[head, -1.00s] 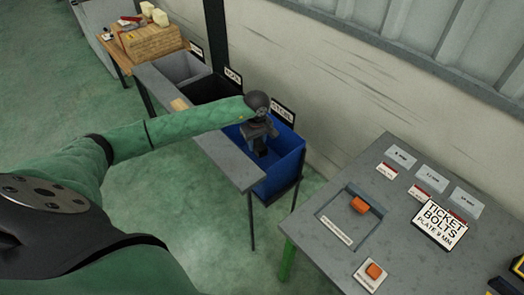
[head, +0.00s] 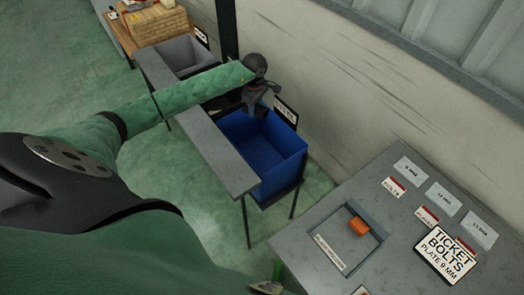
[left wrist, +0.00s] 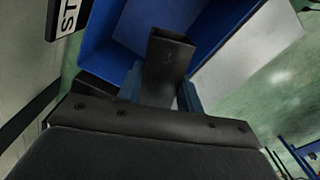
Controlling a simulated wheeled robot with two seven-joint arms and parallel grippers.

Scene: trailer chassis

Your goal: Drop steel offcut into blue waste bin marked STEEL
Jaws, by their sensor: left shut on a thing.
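The blue waste bin (head: 283,160) stands beside the wall, open at the top, with a STEEL sign (head: 285,110) at its back. Its blue wall also shows in the left wrist view (left wrist: 100,45), with part of the sign (left wrist: 67,18). My left gripper (head: 258,108) is over the bin's back left edge in the head view. In the left wrist view it (left wrist: 162,88) is shut on the steel offcut (left wrist: 170,60), a dark, hollow, square-ended piece. The offcut sticks out past the fingers over the bin. My right gripper is not in view.
A grey ledge (head: 215,155) runs along the bin's front. A grey bin (head: 160,62) stands farther left. A grey table (head: 400,245) at right holds an orange piece (head: 358,226), labels and a ticket sign (head: 446,255).

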